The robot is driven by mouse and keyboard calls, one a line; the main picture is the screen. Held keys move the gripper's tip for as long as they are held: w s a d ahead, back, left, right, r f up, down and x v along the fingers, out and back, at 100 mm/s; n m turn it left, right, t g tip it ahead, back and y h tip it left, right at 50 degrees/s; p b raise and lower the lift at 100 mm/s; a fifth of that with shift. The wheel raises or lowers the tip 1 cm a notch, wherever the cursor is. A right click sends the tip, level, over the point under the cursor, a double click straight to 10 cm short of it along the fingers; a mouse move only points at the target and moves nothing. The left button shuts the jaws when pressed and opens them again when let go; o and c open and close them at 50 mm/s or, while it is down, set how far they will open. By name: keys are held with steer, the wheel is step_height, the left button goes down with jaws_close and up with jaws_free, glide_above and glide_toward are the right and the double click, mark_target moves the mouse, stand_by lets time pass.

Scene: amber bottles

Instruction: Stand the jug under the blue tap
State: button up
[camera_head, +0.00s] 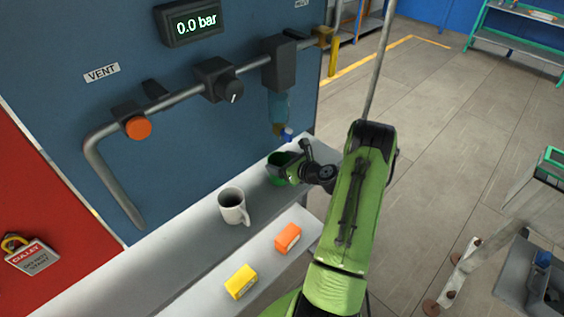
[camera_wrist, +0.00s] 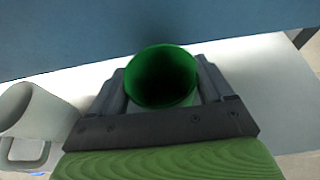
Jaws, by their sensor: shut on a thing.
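The jug is a green, open-topped round vessel (camera_head: 275,171) on or just above the grey shelf along the blue panel. My gripper (camera_head: 287,172) is shut on it, one finger on each side; in the wrist view the jug (camera_wrist: 160,77) sits upright between the fingers and its inside looks dark and empty. A small blue tap (camera_head: 287,133) hangs from the pipework, below a bluish clear bottle (camera_head: 278,105). The jug is below the tap and slightly left of it in the head view. Whether its base touches the shelf is hidden.
A white mug (camera_head: 232,208) stands left of the jug; it also shows in the wrist view (camera_wrist: 35,125). An orange box (camera_head: 287,237) and a yellow box (camera_head: 241,282) lie on the front ledge. The panel carries an orange knob (camera_head: 138,127) and a black knob (camera_head: 231,91).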

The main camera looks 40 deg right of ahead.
steer(key=o, duration=1.3)
steer(key=shift+f, duration=0.2)
steer(key=shift+c, duration=0.2)
steer(key=shift+r, duration=0.15)
steer(key=v, duration=1.2)
steer(key=w+a+r+n+g+y, duration=0.1)
steer(key=a+r+n+g, duration=0.4)
steer(key=a+n, duration=0.65)
steer(key=w+a+r+n+g+y, duration=0.1)
steer(key=a+r+n+g+y, duration=0.1)
steer(key=a+r+n, duration=0.7)
steer(key=s+a+n+h+b, duration=0.1)
steer(key=s+a+n, duration=0.4)
steer(key=s+n, duration=0.2)
steer(key=s+a+r+n+g+h+b, duration=0.1)
steer(key=s+a+n+h+b, duration=0.1)
steer(key=s+a+n, duration=0.3)
steer(key=shift+s+r+n, duration=0.2)
steer(key=shift+s+n, duration=1.45)
steer(key=shift+s, duration=0.5)
